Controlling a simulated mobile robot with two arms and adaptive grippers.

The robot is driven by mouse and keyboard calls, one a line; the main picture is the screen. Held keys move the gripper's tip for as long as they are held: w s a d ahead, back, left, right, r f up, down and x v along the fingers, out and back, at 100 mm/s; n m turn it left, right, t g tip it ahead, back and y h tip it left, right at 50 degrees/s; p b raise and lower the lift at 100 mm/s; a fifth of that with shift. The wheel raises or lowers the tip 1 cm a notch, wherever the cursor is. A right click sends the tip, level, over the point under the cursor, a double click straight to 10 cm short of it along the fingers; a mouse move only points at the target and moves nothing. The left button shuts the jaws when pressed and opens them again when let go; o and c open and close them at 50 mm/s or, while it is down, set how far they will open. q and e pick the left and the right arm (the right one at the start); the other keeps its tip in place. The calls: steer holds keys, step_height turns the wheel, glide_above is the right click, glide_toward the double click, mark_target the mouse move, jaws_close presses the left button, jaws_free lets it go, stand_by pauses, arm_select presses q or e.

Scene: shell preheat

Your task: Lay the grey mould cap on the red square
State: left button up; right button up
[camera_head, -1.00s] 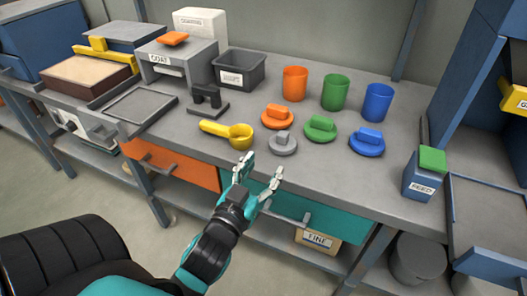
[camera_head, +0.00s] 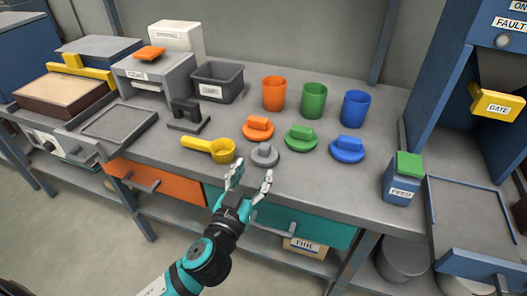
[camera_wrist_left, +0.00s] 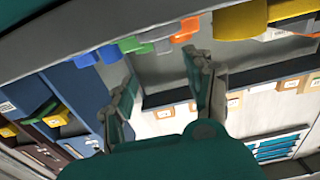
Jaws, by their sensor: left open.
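The grey mould cap (camera_head: 264,155) is a small round disc with a raised grip, lying on the grey bench between the yellow ladle (camera_head: 209,149) and the green cap (camera_head: 300,138). My left gripper (camera_head: 251,177) is open and empty at the bench's front edge, just in front of the grey cap and apart from it. In the left wrist view the gripper's two fingers (camera_wrist_left: 162,78) are spread, with the coloured caps along the top. I can make out no red square in these views. My right gripper is not in view.
An orange cap (camera_head: 258,127) and a blue cap (camera_head: 347,149) lie close by. Orange (camera_head: 274,93), green (camera_head: 313,101) and blue (camera_head: 355,109) cups stand behind. A black stand (camera_head: 187,113) and grey tray (camera_head: 120,122) are left; the FEED box (camera_head: 401,181) is right.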

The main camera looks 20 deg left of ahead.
mark_target(263, 150)
arm_select(q)
steer(key=w, duration=0.3)
steer(key=shift+w, duration=0.15)
steer(key=w, duration=0.4)
steer(key=shift+w+a+f+p, duration=0.1)
steer(key=shift+w+a+p, duration=0.2)
steer(key=shift+w, duration=0.1)
steer(key=shift+w+d, duration=0.1)
steer(key=shift+w, duration=0.1)
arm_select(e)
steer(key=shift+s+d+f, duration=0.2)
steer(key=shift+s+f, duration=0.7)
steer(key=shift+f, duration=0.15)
arm_select(q)
steer(key=shift+c, duration=0.4)
jaws_close()
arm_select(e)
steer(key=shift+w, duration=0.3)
